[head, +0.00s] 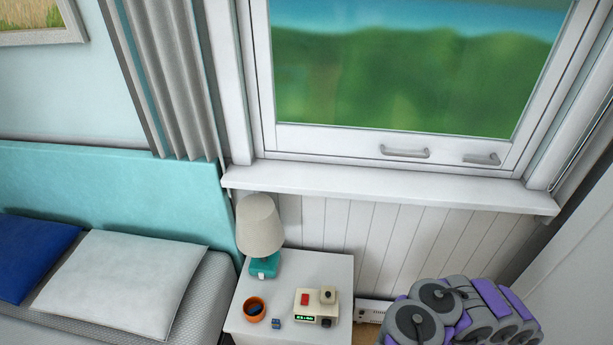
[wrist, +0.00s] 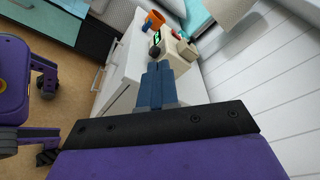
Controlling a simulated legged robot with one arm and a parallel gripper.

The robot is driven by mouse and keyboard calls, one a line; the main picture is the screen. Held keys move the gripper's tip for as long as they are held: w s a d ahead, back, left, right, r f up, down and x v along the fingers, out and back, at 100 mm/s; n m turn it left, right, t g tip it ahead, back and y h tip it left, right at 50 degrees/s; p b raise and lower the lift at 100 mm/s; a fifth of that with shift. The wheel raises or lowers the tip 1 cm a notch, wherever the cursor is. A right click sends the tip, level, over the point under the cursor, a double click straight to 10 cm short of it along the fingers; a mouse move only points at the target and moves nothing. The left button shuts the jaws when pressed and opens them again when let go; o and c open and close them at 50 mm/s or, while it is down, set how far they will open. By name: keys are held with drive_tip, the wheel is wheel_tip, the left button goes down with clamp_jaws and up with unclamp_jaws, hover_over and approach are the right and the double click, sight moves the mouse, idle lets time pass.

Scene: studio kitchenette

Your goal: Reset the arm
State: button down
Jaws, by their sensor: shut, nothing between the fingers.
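My gripper (wrist: 158,67) shows in the wrist view with its two blue fingers together, shut and empty. Its tips point toward the white nightstand (wrist: 125,65) and overlap its front edge in the picture; I cannot tell the exact gap. In the head view my purple and grey arm is folded at the lower right, to the right of the nightstand (head: 334,270). The fingers cannot be made out in that view.
On the nightstand are a teal lamp (head: 264,262), an orange cup (head: 254,308), a small blue item (head: 277,321) and a cream device (head: 310,303). A bed with a white pillow (head: 122,281) lies left. A window sill (head: 390,190) runs behind.

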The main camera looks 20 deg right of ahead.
drive_tip(key=w+a+r+n+g+y, duration=0.2)
drive_tip(key=w+a+r+n+g, duration=0.1)
drive_tip(key=w+a+r, duration=0.3)
drive_tip(key=w+a+r+n+g+y, duration=0.1)
drive_tip(key=w+a+r+n+g, duration=0.15)
drive_tip(key=w+r, duration=0.45)
drive_tip(key=a+r+n+g+h, duration=0.2)
drive_tip(key=a+r+n+g, duration=0.45)
drive_tip(key=a+r, duration=0.65)
drive_tip(key=s+a+r+n+g+h, duration=0.25)
drive_tip(key=s+a+r+h, duration=0.45)
drive_tip(key=s+r, duration=0.4)
drive_tip(key=s+d+r+t+h, duration=0.1)
drive_tip(key=s+d+t+h, duration=0.1)
drive_tip(key=s, duration=0.4)
drive_tip(key=s+d+r+t+h, duration=0.1)
drive_tip(key=s+d+t+h, duration=0.1)
drive_tip(key=s+d+h, duration=0.2)
drive_tip(key=shift+s+d+h, duration=0.25)
drive_tip(key=shift+s+h, duration=0.65)
drive_tip(key=shift+s, duration=0.25)
